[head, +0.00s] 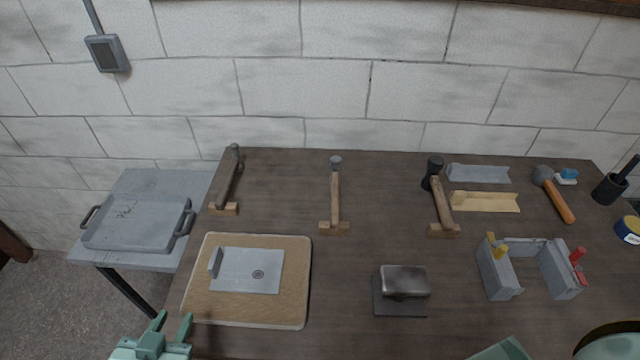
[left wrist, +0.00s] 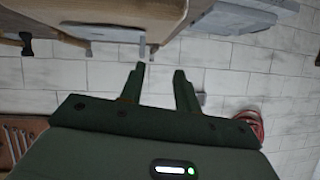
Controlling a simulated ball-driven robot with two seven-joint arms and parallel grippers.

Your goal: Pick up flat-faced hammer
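Three hammers stand on wooden rests along the bench: a dark one at the left (head: 229,180), one with a pale wooden handle and grey head in the middle (head: 335,195), and one with a wooden handle and large black head at the right (head: 441,200). A fourth hammer with an orange handle (head: 558,200) lies farther right. I cannot tell from the head shapes which is flat-faced. My left gripper (head: 172,328) is open and empty, near the bench's front left corner, away from every hammer. In the left wrist view its fingers (left wrist: 161,80) are apart with nothing between.
A tan board with a grey plate (head: 250,270) lies nearest my left gripper. A dark metal block (head: 402,290) and a grey fixture (head: 500,272) stand to the right. A grey tray (head: 138,222) sits on a side table. Bare bench lies between the hammers.

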